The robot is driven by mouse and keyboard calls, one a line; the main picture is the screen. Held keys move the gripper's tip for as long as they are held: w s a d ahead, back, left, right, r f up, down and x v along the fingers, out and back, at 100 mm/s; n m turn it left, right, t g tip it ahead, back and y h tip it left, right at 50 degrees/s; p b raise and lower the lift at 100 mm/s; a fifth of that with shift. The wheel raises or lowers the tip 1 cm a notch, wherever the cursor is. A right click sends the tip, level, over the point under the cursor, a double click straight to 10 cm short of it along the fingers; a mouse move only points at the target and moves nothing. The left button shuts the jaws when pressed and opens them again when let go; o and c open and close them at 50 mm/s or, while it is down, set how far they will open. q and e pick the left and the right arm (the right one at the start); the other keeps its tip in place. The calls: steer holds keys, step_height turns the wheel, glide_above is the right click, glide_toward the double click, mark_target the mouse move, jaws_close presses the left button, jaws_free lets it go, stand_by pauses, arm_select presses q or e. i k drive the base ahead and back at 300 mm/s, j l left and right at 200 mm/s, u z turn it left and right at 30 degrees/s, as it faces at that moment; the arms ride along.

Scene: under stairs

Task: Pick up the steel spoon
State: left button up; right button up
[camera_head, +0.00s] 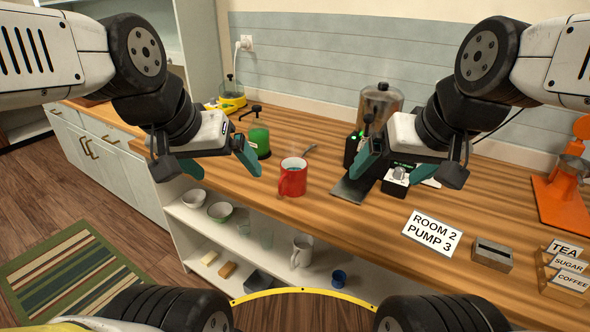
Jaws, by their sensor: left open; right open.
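My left gripper (224,172) is open and empty, to the left of the red mug, over the counter's front edge. My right gripper (410,178) is open over the counter, to the right of the spoon and mug. Neither gripper touches the spoon.
A sign (432,233) and a metal box (492,255) lie nearer. The counter (330,222) in front of the mug is clear.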

mark_target(309, 149)
steer(key=i+j, duration=0.25)
steer(key=j, duration=0.15)
steer(key=i+j, duration=0.2)
steer(key=j, duration=0.15)
steer(key=i+j+z, duration=0.1)
steer(key=i+j, duration=0.15)
steer(key=j, duration=0.15)
steer(key=i+j, duration=0.2)
steer(key=j, duration=0.2)
